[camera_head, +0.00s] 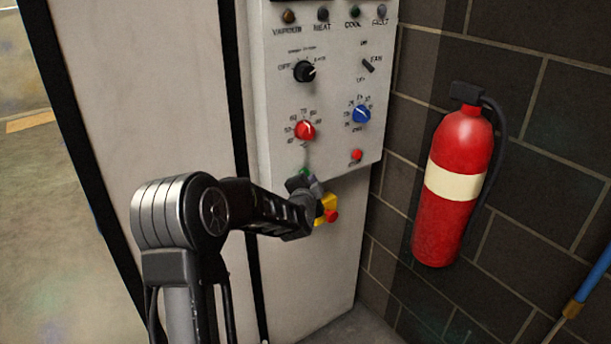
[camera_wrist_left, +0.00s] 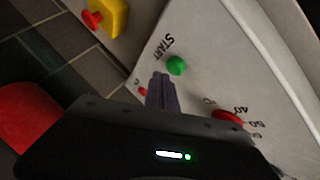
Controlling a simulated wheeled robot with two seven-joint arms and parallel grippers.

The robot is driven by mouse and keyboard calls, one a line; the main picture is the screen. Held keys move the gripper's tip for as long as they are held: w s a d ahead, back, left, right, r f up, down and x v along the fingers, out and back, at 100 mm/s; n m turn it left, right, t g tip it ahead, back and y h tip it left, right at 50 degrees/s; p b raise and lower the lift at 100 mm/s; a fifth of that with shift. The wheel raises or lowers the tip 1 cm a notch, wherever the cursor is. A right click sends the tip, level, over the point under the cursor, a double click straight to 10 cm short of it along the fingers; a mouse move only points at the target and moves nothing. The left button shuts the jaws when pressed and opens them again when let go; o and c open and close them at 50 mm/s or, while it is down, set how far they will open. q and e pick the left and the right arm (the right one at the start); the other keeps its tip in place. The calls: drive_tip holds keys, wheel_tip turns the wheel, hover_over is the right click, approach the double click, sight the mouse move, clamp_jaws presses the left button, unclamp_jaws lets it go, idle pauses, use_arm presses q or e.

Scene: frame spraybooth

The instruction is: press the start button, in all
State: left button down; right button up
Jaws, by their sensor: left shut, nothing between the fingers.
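The green start button (camera_wrist_left: 176,65) is on the light grey control panel (camera_wrist_left: 215,80), beside the word START in the left wrist view. In the head view only a bit of green (camera_head: 305,172) shows at the panel's lower edge, mostly hidden by my gripper. My left gripper (camera_head: 303,183) is shut and empty, close in front of the panel's lower left. In the left wrist view its fingertips (camera_wrist_left: 161,78) appear right beside the button; I cannot tell whether they touch it. My right gripper is not in view.
A red knob (camera_head: 305,130), a blue knob (camera_head: 361,114) and a small red button (camera_head: 356,155) are on the panel. A yellow box (camera_head: 325,205) with a red button is below the gripper. A fire extinguisher (camera_head: 455,185) hangs on the brick wall to the right.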

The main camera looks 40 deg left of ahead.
use_arm(q)
drive_tip(key=shift+d, duration=0.1)
drive_tip(key=d, duration=0.2)
drive_tip(key=s+d+p, duration=0.1)
drive_tip(key=d, duration=0.1)
drive_tip(key=shift+s+d, duration=0.2)
drive_tip(key=shift+d, duration=0.1)
idle(0.9)
drive_tip(key=s+d+f+n+g+h, duration=0.2)
drive_tip(key=s+d+f+n+h, duration=0.2)
drive_tip(key=d+f, duration=0.65)
drive_tip(key=s+d+f+n+g+h, duration=0.3)
drive_tip(key=s+d+f+n, duration=0.15)
drive_tip(key=d+f, duration=0.6)
drive_tip(key=s+d+f+g+h, duration=0.1)
drive_tip(key=s+d+f+g, duration=0.1)
drive_tip(key=s+d+f, duration=0.3)
drive_tip(key=s+d+f+g+h, duration=0.2)
drive_tip(key=s+d+f, duration=0.3)
drive_tip(key=s, duration=0.8)
drive_tip(key=s+d+f+g+h, duration=0.1)
drive_tip(key=s+d+f+g, duration=0.2)
drive_tip(key=s+d+f, duration=0.3)
drive_tip(key=s+d+m, duration=0.1)
drive_tip(key=s+d, duration=0.1)
drive_tip(key=d, duration=0.1)
drive_tip(key=shift+s+g+h, duration=0.3)
drive_tip(key=shift+s+g, duration=0.1)
